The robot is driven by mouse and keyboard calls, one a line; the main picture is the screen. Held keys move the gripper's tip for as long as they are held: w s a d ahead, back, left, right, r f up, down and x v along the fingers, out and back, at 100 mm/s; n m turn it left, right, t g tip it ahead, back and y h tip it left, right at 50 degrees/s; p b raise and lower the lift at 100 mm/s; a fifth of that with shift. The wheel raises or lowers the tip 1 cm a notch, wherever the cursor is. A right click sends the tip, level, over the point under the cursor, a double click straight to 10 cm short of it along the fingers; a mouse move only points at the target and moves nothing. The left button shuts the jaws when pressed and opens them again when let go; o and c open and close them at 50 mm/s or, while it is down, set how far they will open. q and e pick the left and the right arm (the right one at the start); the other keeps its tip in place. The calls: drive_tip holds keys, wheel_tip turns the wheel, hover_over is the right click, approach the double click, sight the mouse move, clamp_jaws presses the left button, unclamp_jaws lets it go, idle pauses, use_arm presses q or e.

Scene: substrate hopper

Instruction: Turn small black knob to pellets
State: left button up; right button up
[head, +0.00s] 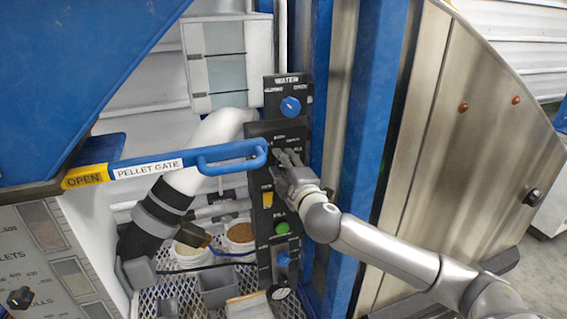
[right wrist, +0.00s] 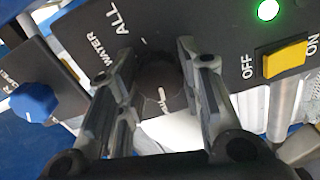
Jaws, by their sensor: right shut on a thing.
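A small black knob (right wrist: 160,82) shows in the right wrist view, on the black control panel beside the printed words "ALL" and "WATER". My right gripper (right wrist: 152,65) has one finger on each side of the knob and is shut on it. A white mark on the knob points toward the bottom of that view. In the head view my right gripper (head: 284,158) is at the middle of the tall black panel (head: 259,130) and hides the knob. I cannot read a "pellets" label beside this knob. My left gripper is not in view.
A blue knob (head: 290,106) is above my right gripper. A yellow switch (head: 267,199) and a green button (head: 282,228) are below it. The blue pellet gate handle (head: 232,157) reaches close on the left. A blue post (head: 368,110) stands right.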

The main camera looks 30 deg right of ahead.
idle(0.4)
drive_tip(key=o, duration=1)
drive_tip(key=shift+s, duration=0.15)
drive_tip(key=v, duration=1.1)
drive_tip(key=shift+s, duration=0.35)
